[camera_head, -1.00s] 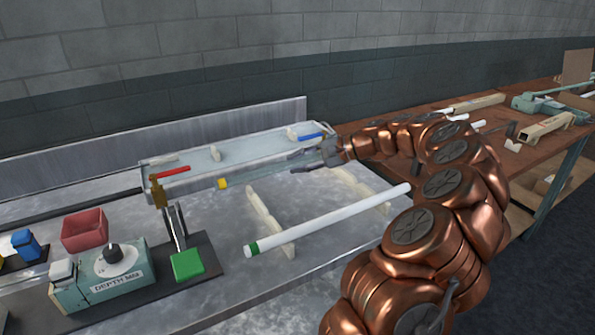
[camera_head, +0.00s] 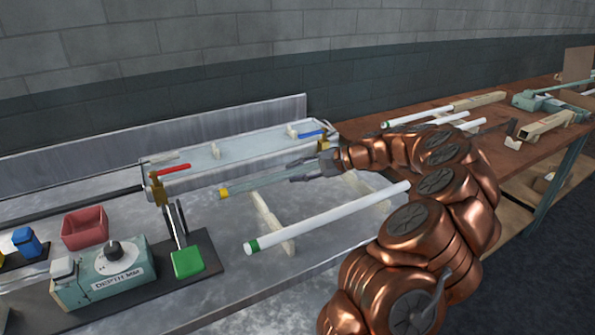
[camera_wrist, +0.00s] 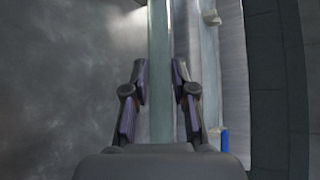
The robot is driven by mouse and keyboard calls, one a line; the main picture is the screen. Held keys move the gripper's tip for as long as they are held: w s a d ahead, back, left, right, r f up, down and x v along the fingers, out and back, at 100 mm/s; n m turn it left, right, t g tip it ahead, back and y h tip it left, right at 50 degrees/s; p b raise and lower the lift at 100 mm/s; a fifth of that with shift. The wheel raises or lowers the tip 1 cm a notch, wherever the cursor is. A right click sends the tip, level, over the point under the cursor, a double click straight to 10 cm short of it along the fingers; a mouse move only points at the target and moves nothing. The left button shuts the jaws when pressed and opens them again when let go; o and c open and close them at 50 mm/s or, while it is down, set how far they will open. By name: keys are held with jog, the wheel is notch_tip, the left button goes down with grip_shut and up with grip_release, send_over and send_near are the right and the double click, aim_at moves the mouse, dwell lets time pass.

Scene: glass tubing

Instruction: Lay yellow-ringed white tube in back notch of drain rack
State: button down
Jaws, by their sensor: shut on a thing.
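My gripper (camera_head: 305,172) is shut on the yellow-ringed tube (camera_head: 262,181), which looks pale, greenish and see-through. Its yellow ring (camera_head: 223,192) is at the left end; the right end is hidden behind my gripper. In the wrist view the tube (camera_wrist: 160,60) runs lengthwise between the fingers (camera_wrist: 160,82). The drain rack's cream left rail (camera_head: 269,218) and right rail (camera_head: 361,187) stand on the metal bench. The tube passes over the back end of the left rail; I cannot tell whether it touches. A green-ringed white tube (camera_head: 325,219) lies across the front of both rails.
A long trough (camera_head: 230,157) with a red lever (camera_head: 174,170) and blue lever (camera_head: 312,134) runs close behind the tube. A depth gauge box (camera_head: 103,273), green pedal (camera_head: 188,262) and red bin (camera_head: 85,229) stand left. More tubes (camera_head: 417,115) lie on the brown table.

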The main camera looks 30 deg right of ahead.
jog(key=shift+f, duration=0.25)
jog(key=c, duration=0.9)
grip_release()
jog(key=shift+c, duration=0.2)
jog(key=shift+r, duration=0.5)
jog(key=v, duration=1.2)
jog(key=shift+b, duration=0.35)
